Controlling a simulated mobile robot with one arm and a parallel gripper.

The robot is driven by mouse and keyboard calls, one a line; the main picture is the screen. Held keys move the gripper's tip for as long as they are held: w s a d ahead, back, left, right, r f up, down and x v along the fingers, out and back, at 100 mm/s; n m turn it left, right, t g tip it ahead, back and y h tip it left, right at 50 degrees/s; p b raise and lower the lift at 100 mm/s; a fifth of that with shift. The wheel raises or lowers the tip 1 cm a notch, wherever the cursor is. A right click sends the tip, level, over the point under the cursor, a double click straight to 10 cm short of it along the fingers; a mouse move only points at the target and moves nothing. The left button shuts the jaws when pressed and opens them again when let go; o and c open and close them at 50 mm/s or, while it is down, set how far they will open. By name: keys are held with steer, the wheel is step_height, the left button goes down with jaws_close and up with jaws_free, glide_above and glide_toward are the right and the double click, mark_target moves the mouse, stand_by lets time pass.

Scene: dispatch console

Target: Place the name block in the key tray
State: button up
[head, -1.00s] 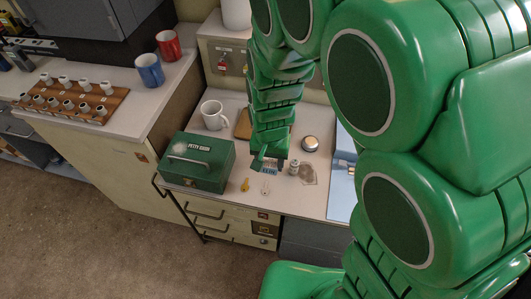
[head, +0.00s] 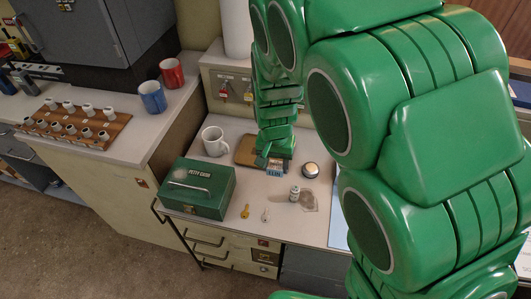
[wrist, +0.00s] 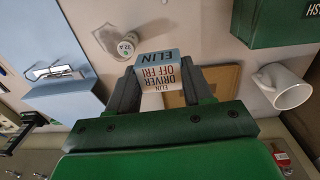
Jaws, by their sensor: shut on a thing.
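The name block (wrist: 158,72), pale blue-grey with a white face lettered ELIN and DRIVER OFF FRI, is held between the two fingers of my gripper (wrist: 157,88). In the head view the block (head: 275,173) shows low at the end of my gripper (head: 272,163), over the desk. A flat brown tray (head: 244,151), which looks like the key tray, lies just behind and left of it, partly hidden by my arm. The tray (wrist: 222,78) also shows behind the fingers in the wrist view. I cannot tell the block's exact height above the desk.
A green petty cash box (head: 198,190) and a white mug (head: 214,141) stand left. Hooks with tags (head: 248,95) are behind.

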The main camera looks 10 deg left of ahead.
steer(key=w+a+f, duration=0.2)
steer(key=w, duration=0.3)
steer(key=w+a+f, duration=0.2)
steer(key=w+f, duration=0.1)
steer(key=w, duration=0.2)
steer(key=w+a+f, duration=0.2)
steer(key=w, duration=0.3)
steer(key=shift+w+a+f, duration=0.1)
steer(key=shift+a+f, duration=0.05)
steer(key=shift+f, duration=0.25)
steer(key=shift+w+a+f, duration=0.2)
steer(key=shift+w+f, duration=0.2)
steer(key=shift+f, duration=0.15)
steer(key=shift+w+a+f, duration=0.2)
steer(key=shift+w+f, duration=0.2)
steer(key=shift+f, duration=1.55)
steer(key=shift+f, duration=0.1)
steer(key=o, duration=1.2)
